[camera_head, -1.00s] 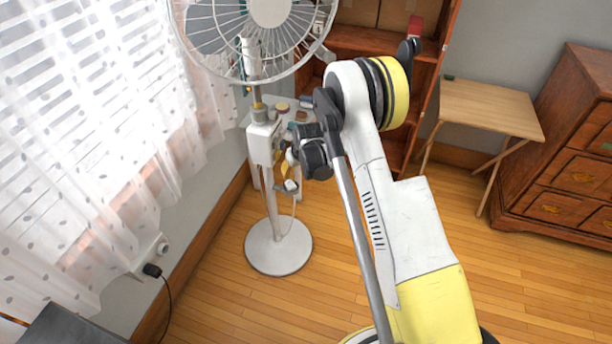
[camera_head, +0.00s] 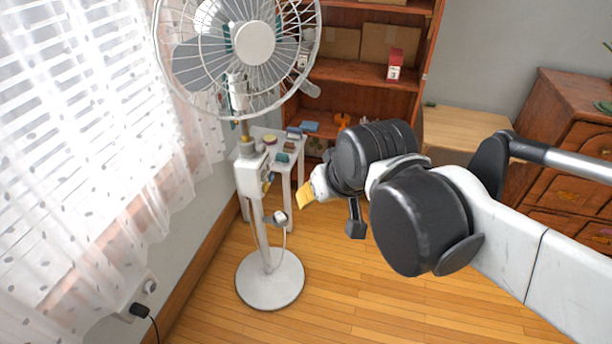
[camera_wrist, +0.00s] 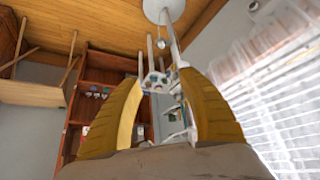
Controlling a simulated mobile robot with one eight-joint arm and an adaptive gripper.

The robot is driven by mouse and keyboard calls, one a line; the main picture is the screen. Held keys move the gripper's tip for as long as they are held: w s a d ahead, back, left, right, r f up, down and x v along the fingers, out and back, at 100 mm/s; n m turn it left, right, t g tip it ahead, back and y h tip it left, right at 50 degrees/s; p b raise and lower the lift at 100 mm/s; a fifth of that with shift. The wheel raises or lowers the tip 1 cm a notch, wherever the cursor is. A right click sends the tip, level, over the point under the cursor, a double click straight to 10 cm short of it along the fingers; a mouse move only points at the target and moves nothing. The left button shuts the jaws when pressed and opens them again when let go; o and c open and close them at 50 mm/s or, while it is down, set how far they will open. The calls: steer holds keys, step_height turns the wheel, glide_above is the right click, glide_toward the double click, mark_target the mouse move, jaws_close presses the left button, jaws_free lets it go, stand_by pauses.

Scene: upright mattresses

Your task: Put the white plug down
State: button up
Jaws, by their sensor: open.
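A white plug (camera_head: 280,217) is at the pole of the white standing fan (camera_head: 270,280), on a small grey bracket. A thin white cord hangs below it. In the wrist view, which is upside down, a small white piece that looks like the plug (camera_wrist: 160,43) is beside the pole. My gripper (camera_wrist: 160,78) is open, its two yellow fingers spread with nothing held between them. In the head view a yellow finger of my gripper (camera_head: 305,197) shows just right of the plug in the picture, apart from it. The other finger is mostly hidden there.
A small white table (camera_head: 297,160) with several small items stands behind the fan. A brown shelf (camera_head: 350,75), a folding wooden table (camera_head: 465,128) and a drawer chest (camera_head: 570,130) line the back. A black plug (camera_head: 139,310) is at the left wall. The wooden floor (camera_head: 330,290) is clear.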

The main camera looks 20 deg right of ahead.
steer(key=s, duration=0.2)
steer(key=s+f, duration=0.1)
steer(key=s, duration=0.2)
steer(key=shift+s+f, duration=0.1)
steer(key=shift+f, duration=0.05)
steer(key=shift+o, duration=0.5)
steer(key=shift+d, duration=0.1)
stand_by(0.9)
